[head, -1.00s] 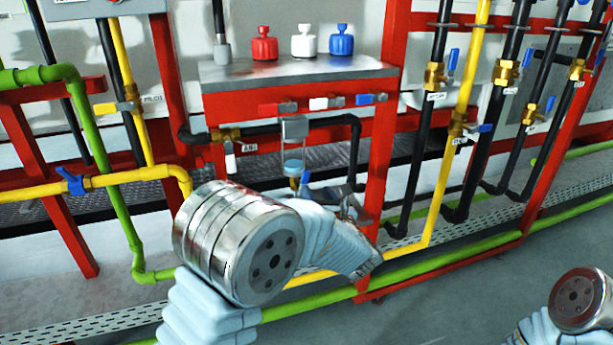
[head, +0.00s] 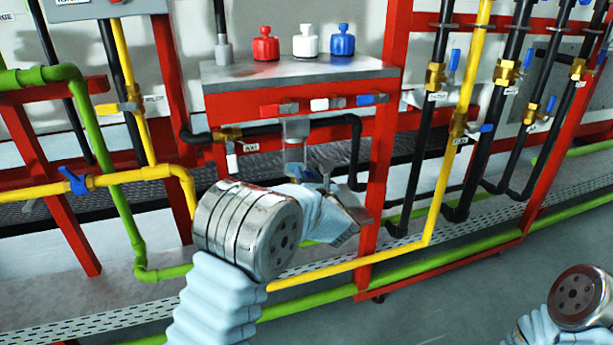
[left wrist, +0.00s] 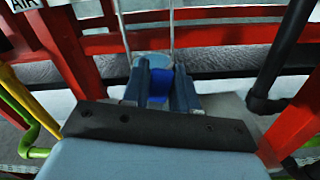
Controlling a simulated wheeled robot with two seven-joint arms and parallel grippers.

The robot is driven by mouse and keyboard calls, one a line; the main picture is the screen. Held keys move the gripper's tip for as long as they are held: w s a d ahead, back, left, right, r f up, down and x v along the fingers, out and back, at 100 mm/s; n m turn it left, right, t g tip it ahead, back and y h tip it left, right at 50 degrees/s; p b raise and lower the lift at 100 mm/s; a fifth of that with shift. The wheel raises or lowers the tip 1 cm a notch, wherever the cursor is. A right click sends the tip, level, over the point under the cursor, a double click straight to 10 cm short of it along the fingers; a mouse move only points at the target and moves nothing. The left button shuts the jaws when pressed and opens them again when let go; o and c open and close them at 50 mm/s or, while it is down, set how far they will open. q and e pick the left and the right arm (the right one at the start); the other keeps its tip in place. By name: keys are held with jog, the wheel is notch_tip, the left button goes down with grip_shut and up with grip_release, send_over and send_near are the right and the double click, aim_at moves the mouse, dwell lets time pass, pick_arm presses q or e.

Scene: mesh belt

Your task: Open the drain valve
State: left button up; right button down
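The drain valve is at the bottom of a clear-bowled filter (head: 295,155) under the red-framed stand. In the head view my left gripper (head: 328,178) is in front of the bowl's lower end and hides the valve. The left wrist view shows the pale round bowl (left wrist: 150,58) and a blue part (left wrist: 158,87), likely the valve's handle, between the two dark fingers of my left gripper (left wrist: 160,90). The blue part fills the gap, but whether the fingers press on it I cannot tell. My right gripper is out of view.
Red, white and blue knobs (head: 304,41) stand on the stand's grey top (head: 225,70). A red post (head: 376,170) is close right of my left gripper. A black pipe (head: 354,155) runs down behind. Yellow and green pipes (head: 425,262) pass low in front.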

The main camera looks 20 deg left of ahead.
pick_arm(q)
grip_shut()
jog(key=n+b, duration=0.1)
jog(key=b, duration=0.1)
jog(key=n+b, duration=0.1)
jog(key=b, duration=0.1)
jog(key=shift+s+a+f, duration=0.3)
jog(key=shift+a, duration=0.1)
jog(key=shift+s+a+r+n+b, duration=0.1)
jog(key=shift+r+n+b, duration=0.1)
jog(key=shift+n+b, duration=0.35)
jog(key=shift+r, duration=0.1)
jog(key=o, duration=0.5)
grip_release()
jog(key=shift+s, duration=0.1)
